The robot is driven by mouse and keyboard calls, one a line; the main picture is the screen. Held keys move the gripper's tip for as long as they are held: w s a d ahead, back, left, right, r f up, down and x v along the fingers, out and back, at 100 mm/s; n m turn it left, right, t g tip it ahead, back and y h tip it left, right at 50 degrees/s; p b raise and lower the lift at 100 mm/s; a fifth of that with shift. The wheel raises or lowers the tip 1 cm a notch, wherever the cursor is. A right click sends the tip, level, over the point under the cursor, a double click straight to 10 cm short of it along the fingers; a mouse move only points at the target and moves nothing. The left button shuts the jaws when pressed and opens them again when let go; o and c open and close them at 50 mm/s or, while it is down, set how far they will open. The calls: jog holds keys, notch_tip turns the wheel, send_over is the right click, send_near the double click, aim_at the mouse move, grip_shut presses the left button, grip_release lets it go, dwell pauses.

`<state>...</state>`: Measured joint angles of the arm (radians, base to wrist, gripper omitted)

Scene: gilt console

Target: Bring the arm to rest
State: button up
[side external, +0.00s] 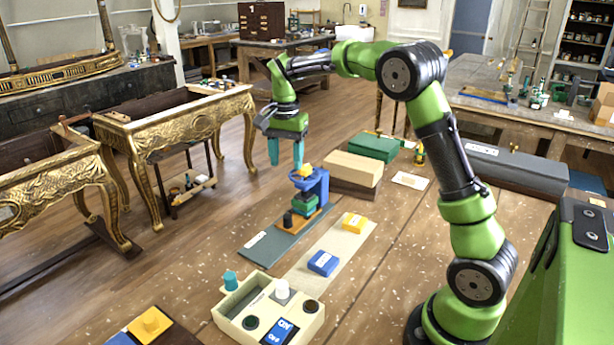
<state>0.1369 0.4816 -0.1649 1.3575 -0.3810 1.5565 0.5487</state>
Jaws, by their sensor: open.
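My gripper (286,163) has two teal fingers that point down. They stand apart with nothing between them. It hangs over the work surface, just above and left of a blue stand (322,188) in the picture. A yellow piece (305,171) tops that stand, and a green block (304,203) sits lower in it. I cannot tell whether the right fingertip touches the yellow piece. My green arm is bent, reaching from its base at lower right up and over to the left.
A beige tray (232,302) with several round parts stands at the front. A blue block (323,263) and a yellow block (354,222) lie on a pale strip. Behind are a tan box (352,168), a green box (374,146) and a grey case (512,168). Gilt consoles (178,122) stand left.

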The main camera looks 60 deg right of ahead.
jog(key=s+a+r+n+t+y, duration=0.1)
jog(key=s+a+n, duration=0.4)
jog(key=s, duration=0.6)
jog(key=s+a+r+n+t+y, duration=0.1)
jog(key=s+a+r+n+t, duration=0.3)
jog(key=s+a, duration=0.6)
jog(key=shift+s+n+t, duration=0.65)
jog(key=shift+n+t, duration=0.35)
jog(key=shift+t, duration=0.1)
